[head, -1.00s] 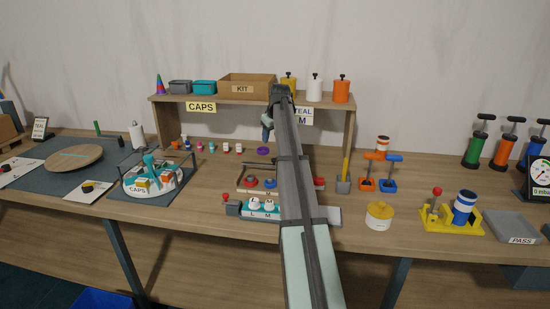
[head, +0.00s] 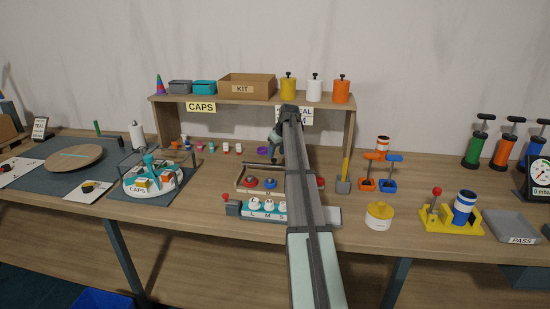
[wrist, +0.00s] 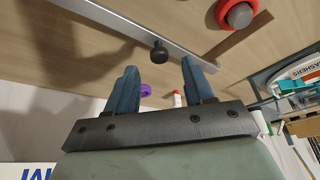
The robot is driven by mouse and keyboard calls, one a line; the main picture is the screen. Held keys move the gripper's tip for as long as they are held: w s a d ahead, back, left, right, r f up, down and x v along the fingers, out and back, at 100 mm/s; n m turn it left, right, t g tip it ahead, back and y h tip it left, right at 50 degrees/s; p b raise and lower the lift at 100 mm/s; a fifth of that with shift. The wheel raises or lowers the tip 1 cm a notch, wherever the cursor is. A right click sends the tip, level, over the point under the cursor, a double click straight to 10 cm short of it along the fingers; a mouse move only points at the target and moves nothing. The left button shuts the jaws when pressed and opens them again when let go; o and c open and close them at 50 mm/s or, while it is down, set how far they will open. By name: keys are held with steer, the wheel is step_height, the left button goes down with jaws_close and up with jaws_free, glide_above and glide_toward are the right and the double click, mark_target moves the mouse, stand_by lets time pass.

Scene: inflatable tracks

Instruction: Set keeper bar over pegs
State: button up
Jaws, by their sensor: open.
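In the wrist view a pale metal bar, apparently the keeper bar (wrist: 120,22), runs diagonally across the top and carries a dark round knob (wrist: 159,52). My gripper (wrist: 158,68) is open, with its two blue fingers apart and nothing held. The knob shows between and just beyond the fingertips; I see no contact. In the head view my gripper (head: 275,136) hangs over the bench behind a low tray (head: 238,186) with red and blue round parts. My arm covers part of this area. I cannot pick out the pegs or the bar clearly in the head view.
A red ring (wrist: 222,14) lies near the bar. A purple ring (head: 263,151) and small bottles stand behind the tray. A teal block (head: 275,217) marked L, M, S is in front. The shelf (head: 230,98) with KIT box stands behind.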

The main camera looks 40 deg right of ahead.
mark_target(274, 159)
steer(key=shift+x, duration=1.85)
jaws_close()
